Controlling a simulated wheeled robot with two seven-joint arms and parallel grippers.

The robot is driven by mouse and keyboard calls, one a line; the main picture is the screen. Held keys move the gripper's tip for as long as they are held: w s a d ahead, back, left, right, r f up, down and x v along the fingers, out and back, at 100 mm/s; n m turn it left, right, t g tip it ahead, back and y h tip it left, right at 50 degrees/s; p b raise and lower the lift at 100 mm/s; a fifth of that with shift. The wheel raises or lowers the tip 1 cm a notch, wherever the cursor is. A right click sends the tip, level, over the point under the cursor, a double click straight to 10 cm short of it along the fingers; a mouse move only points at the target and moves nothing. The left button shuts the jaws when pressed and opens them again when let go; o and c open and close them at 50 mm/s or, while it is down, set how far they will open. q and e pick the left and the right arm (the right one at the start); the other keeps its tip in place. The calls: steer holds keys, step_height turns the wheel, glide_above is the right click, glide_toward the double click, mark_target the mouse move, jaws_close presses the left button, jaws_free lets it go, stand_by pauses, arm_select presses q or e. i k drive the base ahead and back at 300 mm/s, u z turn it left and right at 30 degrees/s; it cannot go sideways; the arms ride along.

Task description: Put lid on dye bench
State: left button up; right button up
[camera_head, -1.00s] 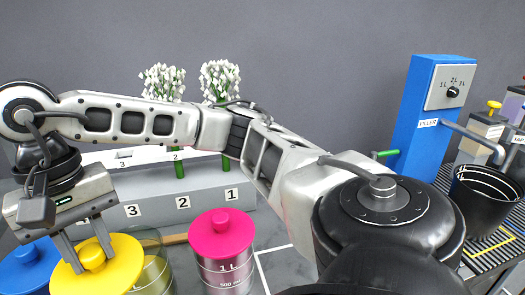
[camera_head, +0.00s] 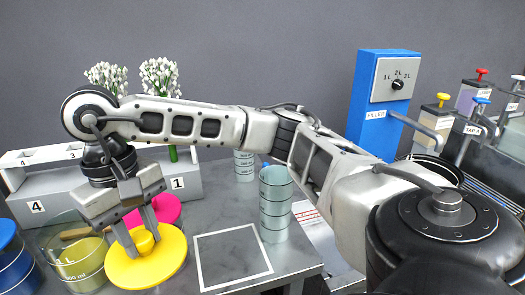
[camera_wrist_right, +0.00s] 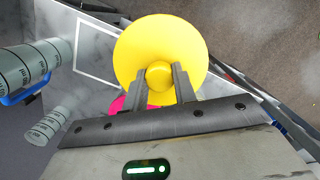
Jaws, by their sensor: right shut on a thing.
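My right gripper (camera_head: 146,233) is shut on the knob of the yellow lid (camera_head: 165,265), and in the right wrist view the fingers (camera_wrist_right: 159,80) stand on both sides of that knob, under which the round lid (camera_wrist_right: 160,35) spreads. The lid is over the front part of the grey bench (camera_head: 305,262), in front of the pink lid (camera_head: 165,208), which it partly hides. I cannot tell whether it touches the bench. A clear beaker of yellow dye (camera_head: 80,262) stands uncovered to its left. My left gripper is out of view.
A white outlined square (camera_head: 232,258) on the bench to the right is empty. A graduated clear beaker (camera_head: 275,205) stands beyond it. A blue-lidded vessel (camera_head: 12,262) is at the far left. The blue filler (camera_head: 383,110) stands at the back right.

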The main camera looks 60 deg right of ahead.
mark_target(231, 254)
steer(key=z, duration=1.5)
steer(key=k, duration=0.75)
steer(key=u, duration=0.65)
steer(key=i, duration=1)
steer(key=u, duration=0.05)
